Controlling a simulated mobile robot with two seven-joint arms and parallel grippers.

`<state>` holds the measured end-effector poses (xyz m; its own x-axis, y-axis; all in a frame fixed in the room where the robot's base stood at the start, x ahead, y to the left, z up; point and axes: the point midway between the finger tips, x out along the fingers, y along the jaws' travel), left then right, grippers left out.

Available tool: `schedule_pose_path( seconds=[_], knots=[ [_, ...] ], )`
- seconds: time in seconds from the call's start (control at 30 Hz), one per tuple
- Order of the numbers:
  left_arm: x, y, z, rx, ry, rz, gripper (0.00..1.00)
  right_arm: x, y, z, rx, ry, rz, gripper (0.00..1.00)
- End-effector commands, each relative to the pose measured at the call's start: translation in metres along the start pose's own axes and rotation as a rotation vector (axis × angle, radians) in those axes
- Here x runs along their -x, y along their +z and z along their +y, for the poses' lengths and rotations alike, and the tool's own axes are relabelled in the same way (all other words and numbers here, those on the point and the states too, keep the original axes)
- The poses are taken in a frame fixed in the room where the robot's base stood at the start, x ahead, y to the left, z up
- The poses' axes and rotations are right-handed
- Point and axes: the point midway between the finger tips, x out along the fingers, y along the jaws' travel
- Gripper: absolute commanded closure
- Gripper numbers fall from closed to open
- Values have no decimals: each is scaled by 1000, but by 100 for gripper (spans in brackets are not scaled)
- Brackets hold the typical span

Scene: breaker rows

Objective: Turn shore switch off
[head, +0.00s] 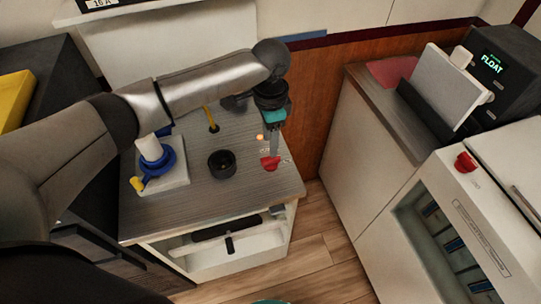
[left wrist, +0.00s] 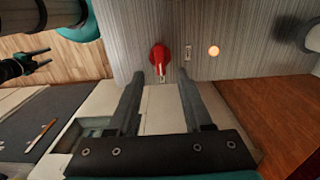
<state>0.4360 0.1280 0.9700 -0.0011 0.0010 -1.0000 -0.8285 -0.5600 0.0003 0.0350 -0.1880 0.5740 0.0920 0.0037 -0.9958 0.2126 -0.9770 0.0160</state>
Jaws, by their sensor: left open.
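A red switch knob (head: 270,162) stands on the grey striped counter top (head: 190,205), near its right edge. A small label lies beside it, too small to read. It also shows in the left wrist view (left wrist: 160,55), with its pale tip between and just beyond my fingertips. My left gripper (head: 273,148) points down at the knob with its fingers apart and nothing held. In the left wrist view my left gripper (left wrist: 161,80) has one finger on each side of the knob's line; contact cannot be told.
An orange lit lamp (left wrist: 214,50) is beside the knob. A black round knob (head: 221,163), a blue valve (head: 157,158) and a yellow-tipped stalk (head: 213,126) stand on the counter. Another red knob (head: 466,162) is on the right cabinet. Floor (head: 325,255) is free between cabinets.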

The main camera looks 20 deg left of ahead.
Motion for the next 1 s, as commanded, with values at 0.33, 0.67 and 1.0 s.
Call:
schedule_pose_path(
  seconds=[0.33,0.67,1.0],
  knots=[
    [-57,0,0,-1,0,0,50,-11,2,0,1,0,-1,50],
    [-64,0,0,-1,-1,1,50,-12,2,0,1,0,-1,50],
    [-64,-1,0,-1,-1,1,79,-12,2,0,1,0,-1,50]
  ],
)
